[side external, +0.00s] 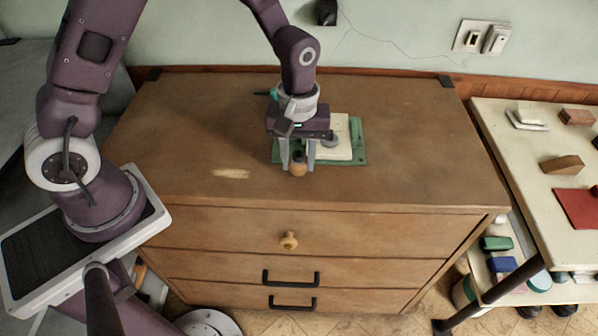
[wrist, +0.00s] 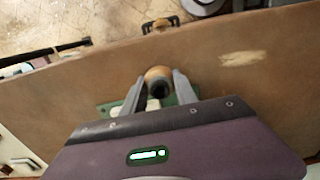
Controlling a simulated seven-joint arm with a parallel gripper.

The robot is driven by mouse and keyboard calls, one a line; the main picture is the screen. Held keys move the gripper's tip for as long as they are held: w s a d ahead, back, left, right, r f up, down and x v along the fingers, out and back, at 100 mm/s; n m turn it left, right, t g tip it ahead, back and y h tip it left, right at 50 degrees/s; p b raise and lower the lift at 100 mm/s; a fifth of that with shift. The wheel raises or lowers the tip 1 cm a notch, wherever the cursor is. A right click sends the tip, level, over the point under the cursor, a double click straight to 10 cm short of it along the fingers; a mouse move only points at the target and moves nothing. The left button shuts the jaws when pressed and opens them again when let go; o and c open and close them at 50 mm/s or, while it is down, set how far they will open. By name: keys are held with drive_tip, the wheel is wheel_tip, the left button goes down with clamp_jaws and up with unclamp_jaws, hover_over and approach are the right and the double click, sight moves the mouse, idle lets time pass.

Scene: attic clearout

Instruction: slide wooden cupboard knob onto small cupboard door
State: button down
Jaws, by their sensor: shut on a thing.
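My gripper (side external: 299,155) points down over the dresser top, shut on the wooden cupboard knob (side external: 298,170). The knob is round and light brown, low between the fingertips; whether it touches anything below is unclear. In the wrist view the knob (wrist: 158,72) sits between the two grey fingers, with a dark round part on its near side. A cream panel (side external: 342,150), apparently the small cupboard door, lies flat on a green mat (side external: 361,157) behind and right of the knob. A grey round piece (side external: 329,139) shows on the panel. My gripper hides the panel's left part.
The wooden dresser (side external: 420,150) has bare room left and right of the mat, and a pale scuff at front left. Its top drawer has another wooden knob (side external: 289,241). A white table (side external: 520,165) with blocks stands at right. The wall is behind.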

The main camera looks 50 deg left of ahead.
drive_tip(key=shift+r, duration=1.2)
drive_tip(key=w+r, duration=0.2)
drive_tip(key=w, duration=0.1)
drive_tip(key=w+a+r, duration=0.1)
drive_tip(key=w+r, duration=0.1)
drive_tip(key=w, duration=0.2)
drive_tip(key=w+r, duration=0.2)
drive_tip(key=w, duration=0.2)
drive_tip(key=shift+a+r, duration=0.35)
drive_tip(key=shift+a, duration=0.05)
drive_tip(key=shift+w+a+r, duration=0.1)
drive_tip(key=shift+w+r, duration=0.1)
drive_tip(key=shift+r, duration=0.15)
drive_tip(key=shift+f, duration=0.1)
drive_tip(key=shift+f, duration=2.85)
drive_tip(key=shift+f, duration=1.35)
